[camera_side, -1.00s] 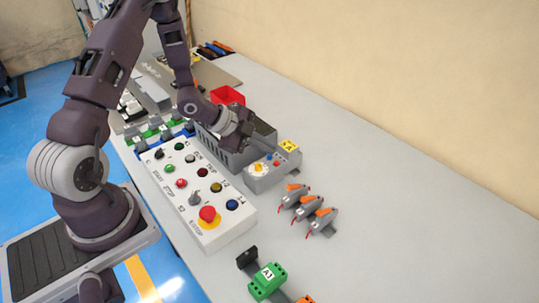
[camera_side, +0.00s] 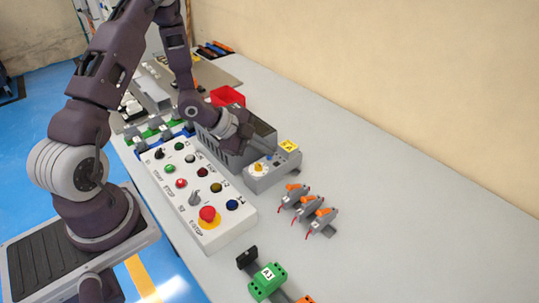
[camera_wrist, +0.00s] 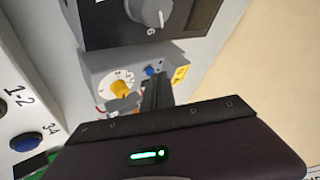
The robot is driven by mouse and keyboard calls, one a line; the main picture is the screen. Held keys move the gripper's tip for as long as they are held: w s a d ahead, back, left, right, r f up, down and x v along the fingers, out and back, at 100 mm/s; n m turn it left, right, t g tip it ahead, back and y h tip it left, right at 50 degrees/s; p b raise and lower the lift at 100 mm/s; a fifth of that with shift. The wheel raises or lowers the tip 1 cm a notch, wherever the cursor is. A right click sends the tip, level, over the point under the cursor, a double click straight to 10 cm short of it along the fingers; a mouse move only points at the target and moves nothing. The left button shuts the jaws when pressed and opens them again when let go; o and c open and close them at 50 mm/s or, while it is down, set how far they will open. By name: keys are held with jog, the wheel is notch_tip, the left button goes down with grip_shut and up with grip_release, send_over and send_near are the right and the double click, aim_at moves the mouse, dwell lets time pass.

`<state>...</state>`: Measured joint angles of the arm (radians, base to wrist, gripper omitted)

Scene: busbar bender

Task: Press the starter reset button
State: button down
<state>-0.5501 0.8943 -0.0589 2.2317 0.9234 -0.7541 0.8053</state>
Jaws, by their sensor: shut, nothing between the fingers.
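The starter (camera_side: 272,172) is a small grey box on the bench, with a yellow dial (camera_side: 258,168), a blue button (camera_side: 269,157) and a yellow label (camera_side: 289,146) at its end. In the wrist view the starter (camera_wrist: 100,72) shows its dial (camera_wrist: 120,88) and blue button (camera_wrist: 150,70). No reset marking is readable. My gripper (camera_side: 246,140) is shut and empty, just behind and above the starter in the side view. In the wrist view its fingers (camera_wrist: 156,90) overlap the starter's face beside the blue button and hide part of it. I cannot tell whether they touch.
A larger grey unit (camera_side: 262,131) with a knob stands right behind the starter. A white control panel (camera_side: 222,233) with several buttons and a red emergency stop lies to the left. Several grey-orange connectors (camera_side: 308,207) lie to the right. The right of the bench is clear.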

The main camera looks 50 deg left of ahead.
jog(key=shift+r, duration=0.85)
jog(key=shift+r, duration=0.1)
jog(key=shift+r, duration=2.4)
